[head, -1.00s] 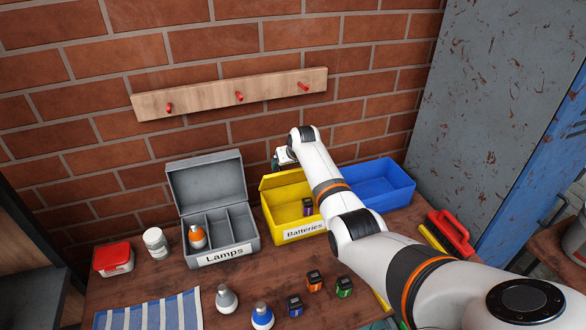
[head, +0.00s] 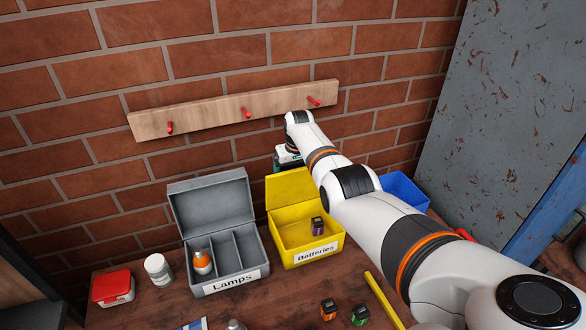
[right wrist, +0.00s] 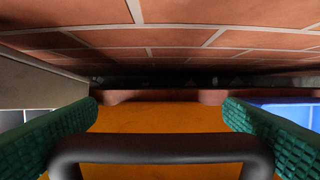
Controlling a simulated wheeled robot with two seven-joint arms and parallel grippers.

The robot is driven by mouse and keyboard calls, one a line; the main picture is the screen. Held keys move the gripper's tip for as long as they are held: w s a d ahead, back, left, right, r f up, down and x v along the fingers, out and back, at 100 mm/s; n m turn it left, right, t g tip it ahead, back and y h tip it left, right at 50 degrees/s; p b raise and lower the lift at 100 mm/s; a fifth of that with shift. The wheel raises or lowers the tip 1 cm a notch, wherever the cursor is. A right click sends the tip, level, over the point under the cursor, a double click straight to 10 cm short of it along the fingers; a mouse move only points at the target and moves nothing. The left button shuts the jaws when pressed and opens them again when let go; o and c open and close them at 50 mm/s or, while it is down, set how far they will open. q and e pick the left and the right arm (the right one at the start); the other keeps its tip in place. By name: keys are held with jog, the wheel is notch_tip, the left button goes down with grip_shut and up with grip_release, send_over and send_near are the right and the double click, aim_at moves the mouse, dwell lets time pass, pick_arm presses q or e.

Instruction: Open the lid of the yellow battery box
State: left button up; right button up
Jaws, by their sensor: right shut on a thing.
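The yellow battery box (head: 318,253), labelled "Batteries", stands on the bench right of the grey lamp box. Its yellow lid (head: 292,190) stands up at the back, so the inside is open to view. A purple and dark battery (head: 317,226) sits inside. My right gripper (head: 288,158) is at the lid's top edge, partly hidden by my arm. My left gripper is not in view.
The grey lamp box (head: 224,240) stands open to the left, holding an orange lamp (head: 202,261). A blue bin (head: 405,190) is to the right, partly behind my arm. Loose batteries (head: 329,309) lie in front. The brick wall with a peg rail (head: 230,110) is close behind.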

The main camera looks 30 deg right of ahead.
jog(key=shift+a, duration=0.1)
jog(key=o, duration=1)
jog(key=shift+o, duration=0.5)
jog(key=shift+w+f, duration=0.1)
jog(key=shift+r, duration=0.45)
jog(key=shift+p+v, duration=0.9)
jog(key=shift+v, duration=0.35)
jog(key=b+v, duration=0.1)
jog(key=v, duration=0.7)
jog(key=shift+r, duration=0.3)
jog(key=shift+a+f, duration=0.1)
